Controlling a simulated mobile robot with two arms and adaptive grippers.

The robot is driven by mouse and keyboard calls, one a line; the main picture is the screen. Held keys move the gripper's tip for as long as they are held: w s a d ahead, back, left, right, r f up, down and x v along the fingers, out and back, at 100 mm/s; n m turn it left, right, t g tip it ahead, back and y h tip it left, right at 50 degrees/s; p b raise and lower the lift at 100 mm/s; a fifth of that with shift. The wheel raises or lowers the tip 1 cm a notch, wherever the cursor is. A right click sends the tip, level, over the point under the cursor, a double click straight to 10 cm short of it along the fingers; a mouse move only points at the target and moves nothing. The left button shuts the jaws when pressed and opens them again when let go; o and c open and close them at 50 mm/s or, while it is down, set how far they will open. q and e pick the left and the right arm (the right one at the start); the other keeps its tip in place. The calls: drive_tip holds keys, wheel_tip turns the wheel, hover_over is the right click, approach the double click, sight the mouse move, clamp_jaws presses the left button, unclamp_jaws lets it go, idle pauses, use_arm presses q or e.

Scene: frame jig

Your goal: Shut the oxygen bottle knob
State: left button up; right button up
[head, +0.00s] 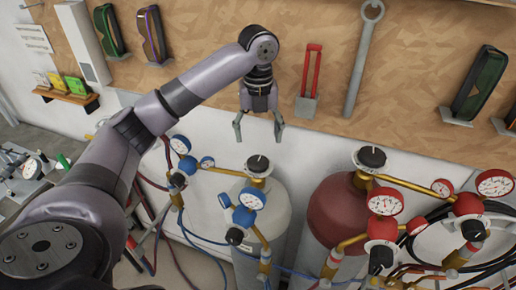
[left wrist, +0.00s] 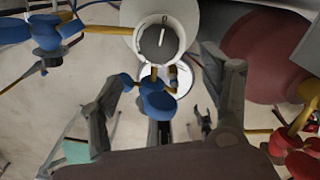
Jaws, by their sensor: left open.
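A grey bottle (head: 272,215) with blue gauges stands against the wall, and I take it for the oxygen bottle. Its black knob (head: 257,164) with a white mark sits on top of the valve. In the left wrist view the knob (left wrist: 160,42) shows from above at the top centre, with its white line nearly upright. My left gripper (head: 258,130) is open, empty and pointing down above the knob, apart from it. In the left wrist view its two fingers (left wrist: 168,72) spread below the knob. My right gripper does not show in the head view.
A red bottle (head: 335,208) with its own black knob (head: 372,157) and red gauges (head: 388,201) stands to the right. Blue gauges (head: 252,198) crowd the grey bottle's front. A wrench (head: 362,60) and a red-handled tool (head: 311,75) hang on the board behind.

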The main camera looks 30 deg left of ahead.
use_arm(q)
drive_tip(key=shift+r, duration=1.5)
drive_tip(key=shift+f, duration=0.1)
